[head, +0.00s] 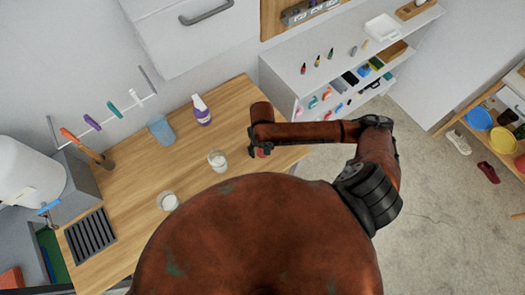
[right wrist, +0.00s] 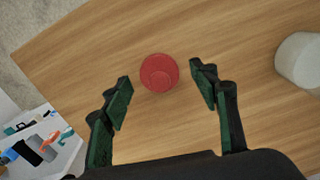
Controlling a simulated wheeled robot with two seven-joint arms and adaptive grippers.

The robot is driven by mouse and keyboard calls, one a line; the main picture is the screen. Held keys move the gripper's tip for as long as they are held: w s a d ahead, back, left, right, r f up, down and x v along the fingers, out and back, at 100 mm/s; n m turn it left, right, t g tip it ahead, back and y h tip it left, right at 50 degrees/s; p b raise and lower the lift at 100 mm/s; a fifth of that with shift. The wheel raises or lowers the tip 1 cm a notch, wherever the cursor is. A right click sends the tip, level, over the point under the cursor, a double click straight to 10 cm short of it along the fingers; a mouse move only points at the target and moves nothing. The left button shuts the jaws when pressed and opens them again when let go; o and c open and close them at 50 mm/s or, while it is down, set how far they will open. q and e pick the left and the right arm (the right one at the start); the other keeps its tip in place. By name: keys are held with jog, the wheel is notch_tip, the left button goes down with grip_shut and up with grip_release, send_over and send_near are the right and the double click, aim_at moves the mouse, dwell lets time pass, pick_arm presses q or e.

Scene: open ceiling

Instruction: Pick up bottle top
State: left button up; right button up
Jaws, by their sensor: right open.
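The bottle top (right wrist: 158,72) is a round red cap lying on the wooden counter (right wrist: 70,60). In the right wrist view it sits between and just beyond the two fingertips of my right gripper (right wrist: 160,85). The fingers are open, apart from it on both sides, with nothing held. In the head view my right gripper (head: 260,150) is over the right end of the counter, with a bit of red showing at its tip; the arm hides most of that spot. My left gripper does not show.
A white cup (head: 218,161) stands left of the gripper, and another (head: 168,202) nearer the front. A white bottle with a purple label (head: 201,110) and a blue cup (head: 160,129) stand at the back. Shelves with small items (head: 340,90) are beyond the counter's right end.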

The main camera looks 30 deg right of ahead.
aim_at(262, 149)
jog(key=shift+f, duration=0.25)
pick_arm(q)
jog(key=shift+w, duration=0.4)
pick_arm(e)
jog(key=c, duration=0.8)
jog(key=shift+r, duration=0.1)
jog(key=shift+c, duration=0.2)
jog(key=shift+r, duration=0.4)
notch_tip(262, 149, up, 2)
jog(key=shift+r, duration=0.25)
pick_arm(q)
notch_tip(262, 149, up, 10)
jog(key=p, duration=0.9)
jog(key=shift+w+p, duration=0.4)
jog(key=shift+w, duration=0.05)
pick_arm(e)
jog(key=s+a+r, duration=0.7)
jog(key=s+r, duration=0.2)
jog(key=s, duration=0.3)
jog(key=shift+a+r, duration=0.2)
jog(key=shift+r, duration=0.1)
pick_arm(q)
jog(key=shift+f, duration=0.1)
